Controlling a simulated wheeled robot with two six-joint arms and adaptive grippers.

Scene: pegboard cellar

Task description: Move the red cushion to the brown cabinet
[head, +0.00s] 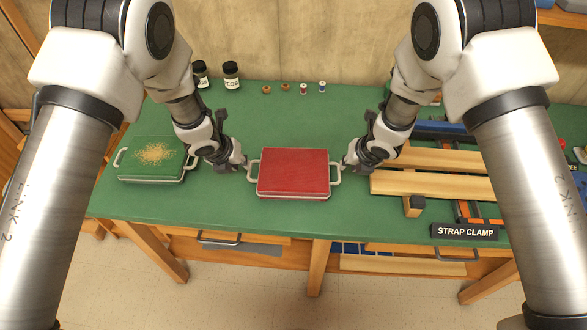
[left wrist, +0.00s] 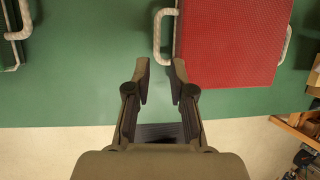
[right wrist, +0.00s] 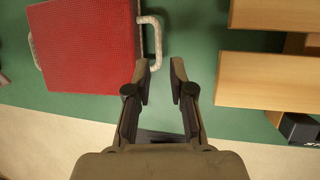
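The red cushion (head: 293,172) lies flat on the green workbench, with a pale handle on its left and right sides. It also shows in the left wrist view (left wrist: 232,42) and the right wrist view (right wrist: 84,45). My left gripper (head: 241,163) is open and empty beside the left handle (left wrist: 160,35). My right gripper (head: 346,166) is open and empty beside the right handle (right wrist: 153,42). In the wrist views both handles lie ahead of the fingertips, not between the fingers. I see no brown cabinet.
A green tray-like pad with yellow bits (head: 152,155) and handles sits at left. Wooden boards (head: 432,184) and a strap clamp sign (head: 464,231) lie at right. Dark jars (head: 231,75) and small spools stand at the back. The bench front is clear.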

